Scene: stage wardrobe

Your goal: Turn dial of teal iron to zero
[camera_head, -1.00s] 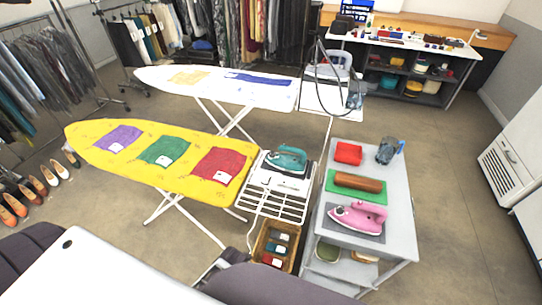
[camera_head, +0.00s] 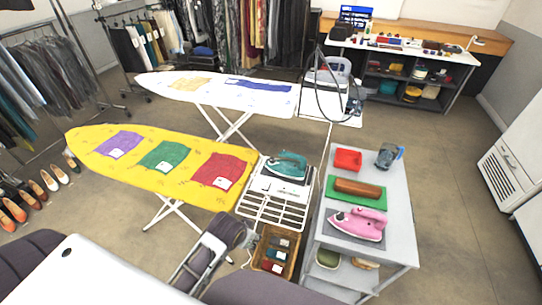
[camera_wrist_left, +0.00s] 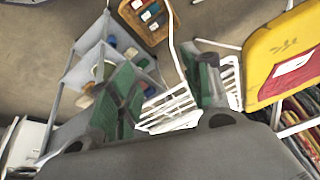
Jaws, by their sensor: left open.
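The teal iron (camera_head: 287,167) rests on the white panel at the right end of the yellow ironing board (camera_head: 95,143) in the head view. Its dial is too small to make out. My left gripper (camera_head: 250,239) is low in front of the white rack, beside the basket, well short of the iron. In the left wrist view my left gripper (camera_wrist_left: 165,92) shows two green-padded fingers spread apart with nothing between them. The white rack (camera_wrist_left: 185,103) lies beyond them; I cannot make out the iron there. My right gripper is not in view.
A grey cart (camera_head: 397,222) on the right holds a pink iron (camera_head: 357,224), a red box (camera_head: 347,160), a brown roll (camera_head: 358,188) and a jug (camera_head: 388,156). A wicker basket (camera_head: 259,264) stands below the rack. A white ironing board (camera_head: 205,88) stands behind.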

